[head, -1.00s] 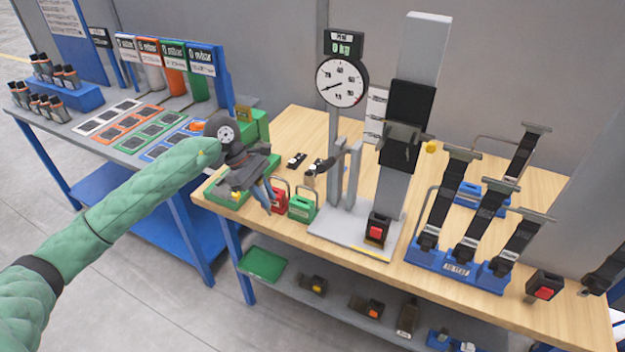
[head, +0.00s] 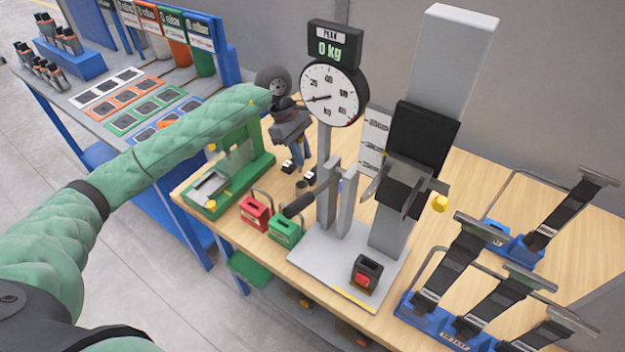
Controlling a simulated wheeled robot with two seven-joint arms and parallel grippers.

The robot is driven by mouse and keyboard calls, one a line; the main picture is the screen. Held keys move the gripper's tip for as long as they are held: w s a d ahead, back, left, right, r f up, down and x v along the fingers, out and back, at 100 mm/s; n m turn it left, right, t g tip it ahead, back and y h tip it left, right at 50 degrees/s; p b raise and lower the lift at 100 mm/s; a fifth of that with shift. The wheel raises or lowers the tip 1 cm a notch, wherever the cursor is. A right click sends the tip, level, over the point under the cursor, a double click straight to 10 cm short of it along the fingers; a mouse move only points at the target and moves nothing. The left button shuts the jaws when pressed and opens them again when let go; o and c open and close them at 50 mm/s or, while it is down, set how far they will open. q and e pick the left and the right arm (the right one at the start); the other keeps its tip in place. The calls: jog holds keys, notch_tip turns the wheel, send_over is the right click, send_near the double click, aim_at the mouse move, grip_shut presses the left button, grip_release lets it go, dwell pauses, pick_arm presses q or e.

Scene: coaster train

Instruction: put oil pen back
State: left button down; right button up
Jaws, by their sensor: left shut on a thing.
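My left gripper (head: 296,148) is above the wooden bench, left of the dial stand, pointing down. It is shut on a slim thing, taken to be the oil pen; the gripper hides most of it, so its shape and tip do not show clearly. Just below the gripper, two small black holders with white labels stand on the bench: a left one (head: 288,166) and a right one (head: 309,177). I cannot tell whether the held thing touches either holder. My right gripper is not in view.
The dial stand (head: 333,95) reads 0 kg; a dark handle (head: 298,206) juts left from its base area. A green fixture (head: 228,170), a red padlock-like block (head: 255,212) and a green one (head: 285,231) stand nearby. Blue buckle racks (head: 430,306) are at right.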

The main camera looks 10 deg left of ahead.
aim_at(300, 171)
pick_arm(q)
jog(key=shift+f, duration=0.3)
notch_tip(300, 171, down, 6)
jog(key=shift+d+r, duration=0.15)
jog(key=shift+r, duration=0.05)
notch_tip(300, 171, down, 3)
jog(key=shift+f, duration=0.3)
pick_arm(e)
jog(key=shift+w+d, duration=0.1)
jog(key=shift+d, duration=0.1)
pick_arm(q)
jog(key=shift+f, duration=0.1)
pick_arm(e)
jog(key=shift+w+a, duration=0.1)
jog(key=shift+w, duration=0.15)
pick_arm(q)
jog(key=c, duration=1.3)
grip_release()
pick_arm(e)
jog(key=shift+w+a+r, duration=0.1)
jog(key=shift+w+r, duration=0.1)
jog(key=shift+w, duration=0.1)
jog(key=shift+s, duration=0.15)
